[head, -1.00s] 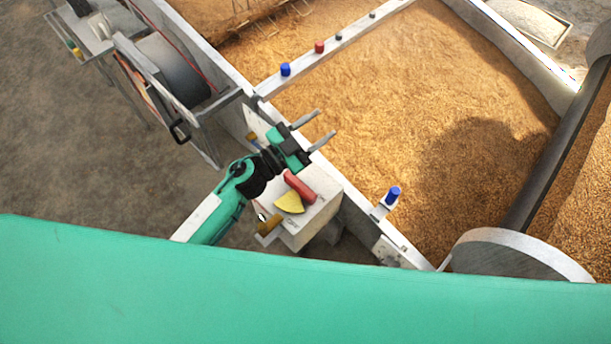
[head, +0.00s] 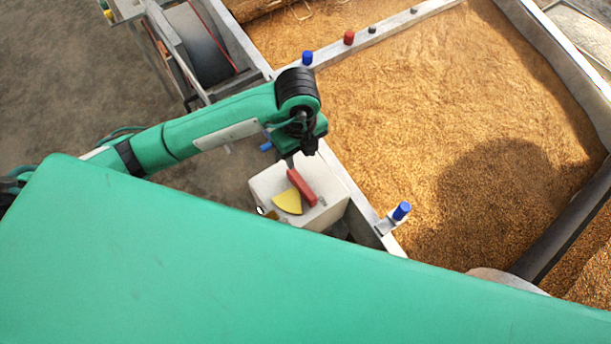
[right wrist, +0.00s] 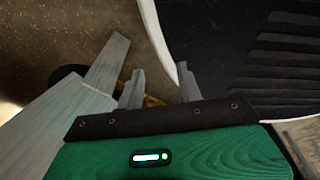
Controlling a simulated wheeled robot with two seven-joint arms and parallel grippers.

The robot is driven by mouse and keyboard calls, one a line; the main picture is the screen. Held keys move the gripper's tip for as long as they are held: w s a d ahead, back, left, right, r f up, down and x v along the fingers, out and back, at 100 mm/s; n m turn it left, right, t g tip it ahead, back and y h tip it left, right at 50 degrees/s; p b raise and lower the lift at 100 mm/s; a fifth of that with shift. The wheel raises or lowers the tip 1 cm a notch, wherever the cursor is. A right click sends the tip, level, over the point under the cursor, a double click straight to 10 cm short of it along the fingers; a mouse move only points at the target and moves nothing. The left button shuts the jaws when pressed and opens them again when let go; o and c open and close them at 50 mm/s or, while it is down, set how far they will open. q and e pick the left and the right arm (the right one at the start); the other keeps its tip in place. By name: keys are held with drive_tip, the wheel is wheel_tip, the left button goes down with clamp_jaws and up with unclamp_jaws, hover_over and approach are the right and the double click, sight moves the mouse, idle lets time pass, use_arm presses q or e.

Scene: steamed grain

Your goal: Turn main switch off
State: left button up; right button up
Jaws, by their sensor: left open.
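The main switch appears to be the red handle (head: 302,188) over a yellow plate (head: 287,203) on a pale box (head: 268,184) beside the grain bed, in the head view. The handle lies slanted across the top. My left gripper (head: 308,150) hangs just beyond the box's far side, above and apart from the handle; its fingers are mostly hidden by the wrist, and it is open. My right gripper (right wrist: 162,78) shows only in the right wrist view, with its two fingers apart and nothing between them.
A walled bed of grain (head: 430,110) fills the right side. Blue knobs (head: 401,211) and a red knob (head: 349,38) stand on its rails. A dark roller (head: 565,230) crosses the right. Bare floor (head: 60,90) lies at left.

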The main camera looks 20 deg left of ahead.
sight(301, 181)
use_arm(q)
wheel_tip(301, 181, down, 14)
drive_tip(key=shift+a+r+p, duration=0.15)
drive_tip(key=shift+p, duration=0.3)
clamp_jaws()
